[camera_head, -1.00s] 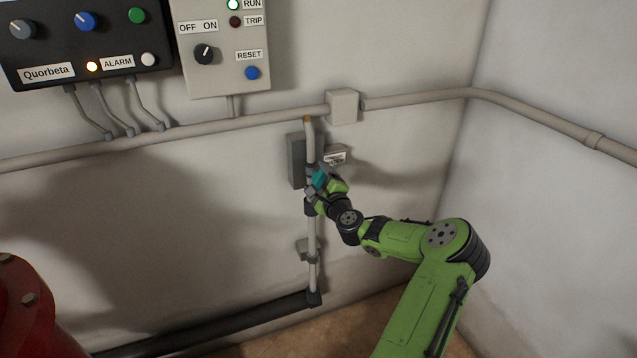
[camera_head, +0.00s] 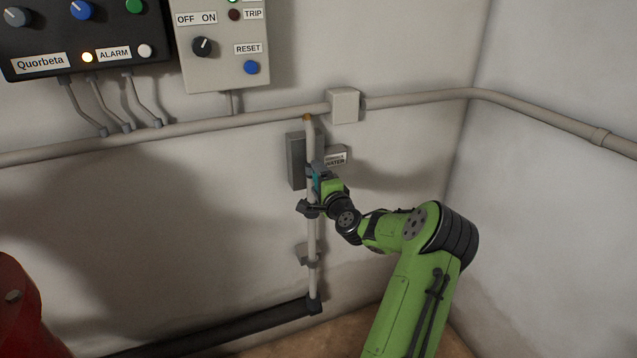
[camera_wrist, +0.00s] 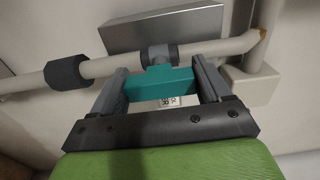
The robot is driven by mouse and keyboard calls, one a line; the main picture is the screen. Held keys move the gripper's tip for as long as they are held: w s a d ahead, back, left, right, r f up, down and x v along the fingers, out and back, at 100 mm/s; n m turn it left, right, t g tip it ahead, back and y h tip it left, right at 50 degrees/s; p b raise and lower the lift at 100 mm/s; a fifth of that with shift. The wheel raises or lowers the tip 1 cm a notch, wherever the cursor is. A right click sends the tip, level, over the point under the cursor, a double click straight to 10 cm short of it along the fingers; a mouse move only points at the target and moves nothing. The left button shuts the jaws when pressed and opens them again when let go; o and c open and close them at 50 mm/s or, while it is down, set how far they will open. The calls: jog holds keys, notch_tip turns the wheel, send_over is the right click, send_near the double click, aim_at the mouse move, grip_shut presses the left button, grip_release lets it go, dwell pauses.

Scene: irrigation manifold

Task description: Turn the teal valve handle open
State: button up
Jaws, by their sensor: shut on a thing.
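The teal valve handle (camera_wrist: 160,83) sits on a grey valve body (camera_wrist: 160,54) on the pale pipe. In the wrist view it lies between the two fingers of my gripper (camera_wrist: 164,84), which is shut on it. In the head view only a little of the teal handle (camera_head: 316,181) shows beside my gripper (camera_head: 318,178). The handle's bar runs along the pipe in the wrist view.
A grey box (camera_head: 296,160) stands behind the vertical pipe (camera_head: 312,235). A junction box (camera_head: 344,105) is on the horizontal pipe above. Control panels (camera_head: 222,45) hang upper left. A red round object (camera_head: 25,310) is at lower left.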

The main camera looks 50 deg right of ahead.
dwell(0.3)
jog(key=o, duration=1)
jog(key=shift+c, duration=0.2)
jog(key=v, duration=1.5)
jog(key=shift+s+a+b, duration=0.2)
jog(key=shift+s+b, duration=0.1)
jog(key=shift+b, duration=0.15)
